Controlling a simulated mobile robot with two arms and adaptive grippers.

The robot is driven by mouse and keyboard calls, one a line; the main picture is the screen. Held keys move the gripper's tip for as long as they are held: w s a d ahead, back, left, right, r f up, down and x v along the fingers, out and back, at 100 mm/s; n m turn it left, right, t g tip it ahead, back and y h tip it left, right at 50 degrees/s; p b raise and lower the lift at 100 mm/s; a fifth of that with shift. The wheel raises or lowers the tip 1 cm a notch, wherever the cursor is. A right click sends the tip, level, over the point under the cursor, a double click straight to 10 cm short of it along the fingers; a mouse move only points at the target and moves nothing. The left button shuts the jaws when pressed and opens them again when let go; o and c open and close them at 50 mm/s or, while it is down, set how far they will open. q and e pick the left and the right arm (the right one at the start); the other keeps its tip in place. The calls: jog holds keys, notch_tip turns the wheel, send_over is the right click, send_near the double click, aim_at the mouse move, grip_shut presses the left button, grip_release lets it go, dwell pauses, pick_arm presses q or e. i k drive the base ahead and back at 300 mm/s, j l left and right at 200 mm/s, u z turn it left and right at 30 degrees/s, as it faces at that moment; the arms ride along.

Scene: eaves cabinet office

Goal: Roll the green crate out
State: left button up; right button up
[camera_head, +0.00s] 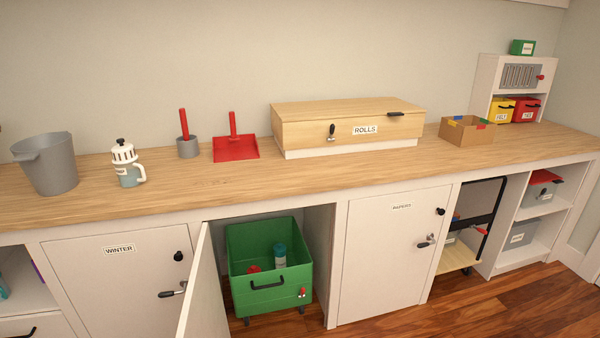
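The green crate (268,297) stands in an open compartment under the counter, near the middle of the view. It has a black handle on its front, a small red-tipped part at its front right, and dark feet or casters beneath. A teal and white bottle (280,257) and a red item (253,269) are inside it. The compartment's white door (203,290) stands open on the crate's left. Neither of my grippers is in view.
Wooden floor (470,310) is clear at the front right. Shut cabinet doors labelled WINTER (115,285) and PAPERS (385,265) flank the compartment. A wheeled cart (460,256) stands under the counter further right. A ROLLS box (345,125) sits on the counter (330,176).

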aim_at(249, 244)
jog(key=i+j+z, duration=0.1)
jog(key=j+z, duration=0.25)
jog(key=j, duration=2.15)
jog(key=l, duration=0.65)
jog(key=k+l+u, duration=0.1)
jog(key=l, duration=0.6)
jog(key=i+l, duration=0.15)
jog(key=l, duration=0.15)
jog(key=i+l+u, duration=0.1)
jog(key=i+l, duration=0.25)
jog(key=l, duration=0.25)
jog(key=i+l+u, duration=0.15)
jog(key=l, duration=0.2)
